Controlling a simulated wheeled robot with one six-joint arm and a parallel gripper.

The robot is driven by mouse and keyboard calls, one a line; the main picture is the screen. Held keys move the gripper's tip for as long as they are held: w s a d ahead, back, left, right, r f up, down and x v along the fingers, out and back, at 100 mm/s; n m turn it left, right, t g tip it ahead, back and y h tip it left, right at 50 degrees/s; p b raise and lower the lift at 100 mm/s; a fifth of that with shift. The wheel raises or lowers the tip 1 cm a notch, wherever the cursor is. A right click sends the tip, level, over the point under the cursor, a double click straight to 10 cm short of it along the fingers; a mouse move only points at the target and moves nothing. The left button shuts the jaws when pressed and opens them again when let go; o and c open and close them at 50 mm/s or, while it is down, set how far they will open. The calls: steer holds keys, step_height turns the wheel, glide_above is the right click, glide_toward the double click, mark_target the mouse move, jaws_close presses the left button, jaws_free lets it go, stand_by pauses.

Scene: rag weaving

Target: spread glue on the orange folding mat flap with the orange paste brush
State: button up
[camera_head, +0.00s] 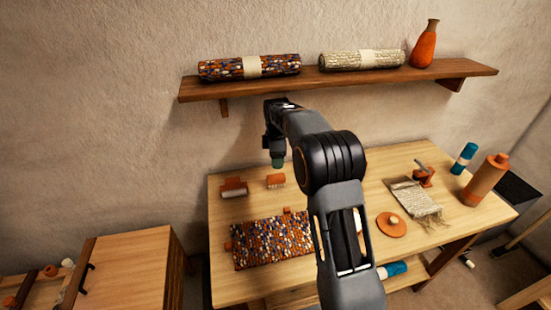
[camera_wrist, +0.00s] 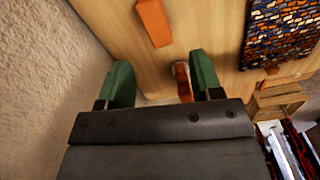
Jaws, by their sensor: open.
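The patterned orange, blue and white mat (camera_head: 268,241) lies flat at the table's front left, with small orange tabs at its back and left edges; it also shows in the wrist view (camera_wrist: 283,25). I cannot tell which part is the flap. Two orange-and-pale pieces lie behind it: a wider one (camera_head: 233,187) and a smaller one (camera_head: 276,181). I cannot tell surely which is the paste brush. My gripper (camera_head: 277,162) is open and empty above the table's back left. In the wrist view, a rounded orange-and-pale piece (camera_wrist: 182,82) shows between its green fingers, apart from both.
A shelf (camera_head: 345,79) with rolled textiles and an orange bottle runs along the wall behind my arm.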

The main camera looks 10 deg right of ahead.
mark_target(276, 176)
steer(key=shift+w+n, duration=0.3)
steer(key=shift+n, duration=0.4)
steer(key=shift+f, duration=0.3)
step_height(276, 176, down, 11)
steer(key=shift+f, duration=0.1)
steer(key=c, duration=0.9)
steer(key=o, duration=0.5)
steer(key=shift+o, duration=0.2)
